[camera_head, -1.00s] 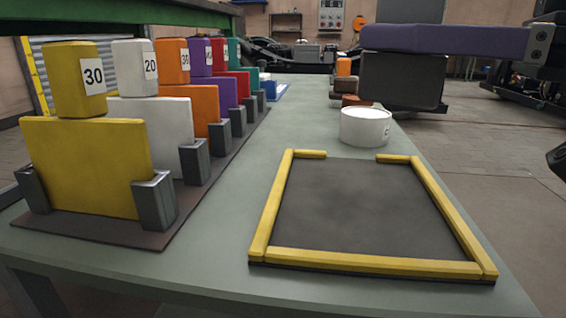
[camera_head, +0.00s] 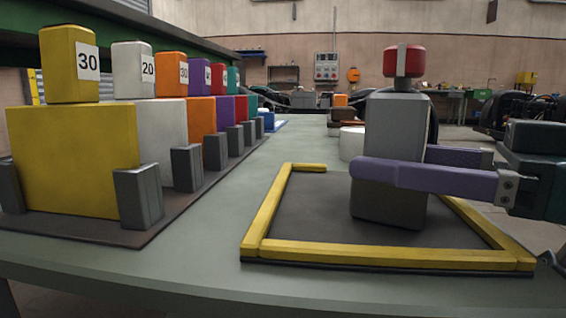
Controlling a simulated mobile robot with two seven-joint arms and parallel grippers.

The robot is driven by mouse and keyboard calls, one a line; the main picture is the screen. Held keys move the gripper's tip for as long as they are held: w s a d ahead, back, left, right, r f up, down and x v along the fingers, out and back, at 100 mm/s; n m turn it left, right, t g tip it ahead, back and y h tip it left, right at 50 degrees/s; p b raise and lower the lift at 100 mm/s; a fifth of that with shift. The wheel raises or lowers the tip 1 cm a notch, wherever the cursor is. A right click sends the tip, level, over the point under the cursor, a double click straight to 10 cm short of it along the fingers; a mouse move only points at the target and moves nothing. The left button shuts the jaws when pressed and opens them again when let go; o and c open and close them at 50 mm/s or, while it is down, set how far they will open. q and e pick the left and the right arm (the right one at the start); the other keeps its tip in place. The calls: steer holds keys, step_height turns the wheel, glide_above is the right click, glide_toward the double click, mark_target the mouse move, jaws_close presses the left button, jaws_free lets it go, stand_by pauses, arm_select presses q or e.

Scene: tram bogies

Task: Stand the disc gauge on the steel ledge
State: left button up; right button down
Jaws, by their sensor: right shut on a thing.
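My right gripper (camera_head: 425,175), with purple fingers, reaches in from the right. It is shut on a tall grey block (camera_head: 390,200) with a narrower upper part and a red cap (camera_head: 404,61). The block is upright over the dark mat (camera_head: 310,215); I cannot tell whether its base touches. I make out no thing that is clearly the disc gauge, nor a clear steel ledge. A white round tub (camera_head: 351,142) stands behind the block and is partly hidden by it. My left gripper is not in view.
A yellow rim (camera_head: 390,256) edges the mat. On the left, several coloured plates, such as the yellow one (camera_head: 70,155), stand in grey holders with numbered blocks on top. A green-edged structure (camera_head: 150,30) runs above them. The table strip between (camera_head: 215,210) is clear.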

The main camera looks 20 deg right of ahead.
steer(key=shift+r, duration=0.1)
jaws_free()
